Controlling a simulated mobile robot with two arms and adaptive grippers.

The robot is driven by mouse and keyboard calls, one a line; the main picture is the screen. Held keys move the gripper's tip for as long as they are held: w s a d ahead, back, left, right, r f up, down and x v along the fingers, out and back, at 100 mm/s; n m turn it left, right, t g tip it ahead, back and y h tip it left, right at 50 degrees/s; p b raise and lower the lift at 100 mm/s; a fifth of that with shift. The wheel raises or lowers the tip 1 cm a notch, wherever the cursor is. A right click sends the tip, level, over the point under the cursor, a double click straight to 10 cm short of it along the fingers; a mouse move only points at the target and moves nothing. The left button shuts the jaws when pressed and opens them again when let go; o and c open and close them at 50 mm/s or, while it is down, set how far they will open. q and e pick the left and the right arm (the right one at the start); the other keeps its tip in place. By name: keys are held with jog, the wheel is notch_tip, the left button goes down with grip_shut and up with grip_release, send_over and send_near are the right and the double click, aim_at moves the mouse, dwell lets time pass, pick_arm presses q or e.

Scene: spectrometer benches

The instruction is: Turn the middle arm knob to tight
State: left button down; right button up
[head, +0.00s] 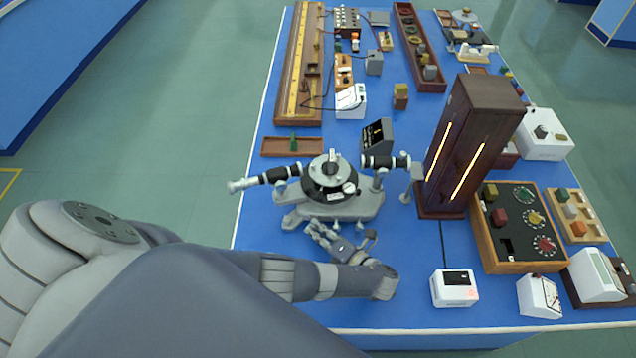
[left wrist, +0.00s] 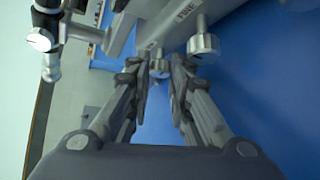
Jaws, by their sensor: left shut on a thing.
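The spectrometer (head: 345,205) stands on the blue bench, with a black round table and two telescope-like tubes on grey arms. My left gripper (head: 318,230) reaches in low at its front edge. In the left wrist view my left gripper (left wrist: 160,84) has its fingers closed on a small silver knob (left wrist: 158,65) under a grey arm (left wrist: 165,25). The fingers partly hide this knob. A larger silver knob (left wrist: 203,45) sits just right of the fingertips, beside the word FINE. Any tight marking cannot be read. My right gripper does not show.
A tall dark wooden lamp housing (head: 478,130) stands right of the spectrometer. A small black-screened box (head: 377,135) stands behind it. A white box (head: 454,288) and a wooden control panel (head: 515,255) are at the front right. Bare blue bench lies in front.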

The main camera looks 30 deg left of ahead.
pick_arm(q)
jog(key=shift+w+f+m+y+b, duration=0.1)
jog(key=shift+f+m+y+b, duration=0.15)
jog(key=shift+m+y+b, duration=0.6)
jog(key=c, duration=1.5)
grip_release()
jog(key=shift+o, duration=0.2)
jog(key=shift+d, duration=0.1)
